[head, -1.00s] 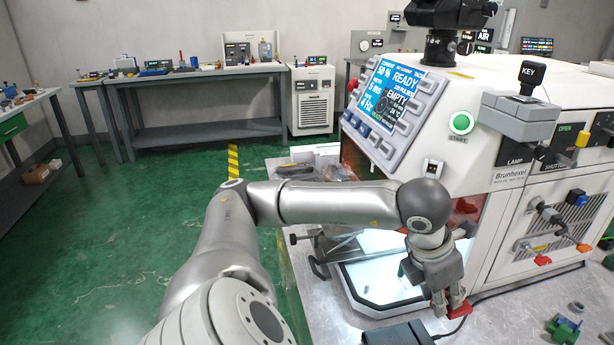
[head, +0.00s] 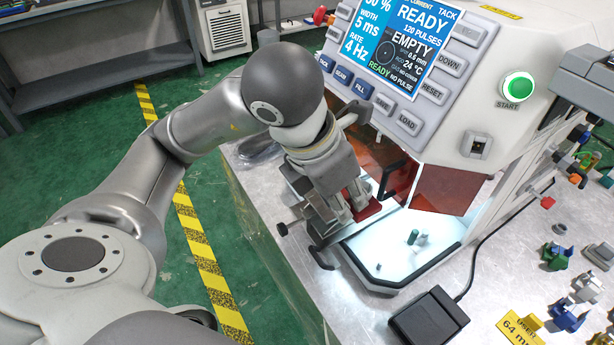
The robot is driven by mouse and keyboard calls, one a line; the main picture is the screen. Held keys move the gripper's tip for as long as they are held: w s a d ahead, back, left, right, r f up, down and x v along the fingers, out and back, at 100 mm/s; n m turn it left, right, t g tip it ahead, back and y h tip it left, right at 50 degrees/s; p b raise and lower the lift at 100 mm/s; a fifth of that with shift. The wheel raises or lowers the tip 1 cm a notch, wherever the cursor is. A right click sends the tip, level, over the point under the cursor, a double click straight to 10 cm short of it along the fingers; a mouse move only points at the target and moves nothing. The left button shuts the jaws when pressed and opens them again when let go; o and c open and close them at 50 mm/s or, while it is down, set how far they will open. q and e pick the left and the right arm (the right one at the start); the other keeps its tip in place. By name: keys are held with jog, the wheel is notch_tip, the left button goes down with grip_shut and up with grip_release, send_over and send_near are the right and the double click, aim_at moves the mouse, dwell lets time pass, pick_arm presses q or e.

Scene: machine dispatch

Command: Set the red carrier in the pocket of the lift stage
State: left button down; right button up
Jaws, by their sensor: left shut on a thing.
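My left gripper (head: 352,208) is shut on the red carrier (head: 370,213), of which a small red part shows beside the fingers. It holds the carrier above the left part of the machine's lit white bay floor (head: 390,262), close to the amber window panels. A small green post (head: 413,237) stands on the bay floor, to the right of and below the carrier in the picture. I cannot make out the lift stage's pocket; the gripper and panels hide part of the bay. My right gripper is not in view.
The machine's screen (head: 405,40) reads READY and EMPTY. An amber panel (head: 447,190) hangs over the bay at the right. A dark pedal box (head: 428,318) with a cable sits in front of the bay. Several small coloured parts (head: 566,315) lie on the bench at the right.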

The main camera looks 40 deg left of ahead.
pick_arm(q)
jog(key=shift+w+a+f+p, duration=0.15)
jog(key=shift+w+a+p, duration=0.2)
jog(key=shift+p, duration=0.25)
jog(key=w+a+f, duration=0.2)
jog(key=a+f, duration=0.1)
jog(key=w+a+f+p, duration=0.1)
jog(key=w+a+f, duration=0.4)
jog(key=a+f, duration=0.1)
jog(key=shift+w+a, duration=0.2)
notch_tip(320, 180, down, 3)
jog(key=shift+w+a+r+p, duration=0.1)
jog(key=shift+a+r+p, duration=0.05)
jog(key=shift+p, duration=0.75)
jog(key=shift+f, duration=0.35)
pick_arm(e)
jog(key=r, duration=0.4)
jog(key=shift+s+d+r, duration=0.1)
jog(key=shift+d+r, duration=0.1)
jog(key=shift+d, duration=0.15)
pick_arm(q)
jog(key=shift+f, duration=0.1)
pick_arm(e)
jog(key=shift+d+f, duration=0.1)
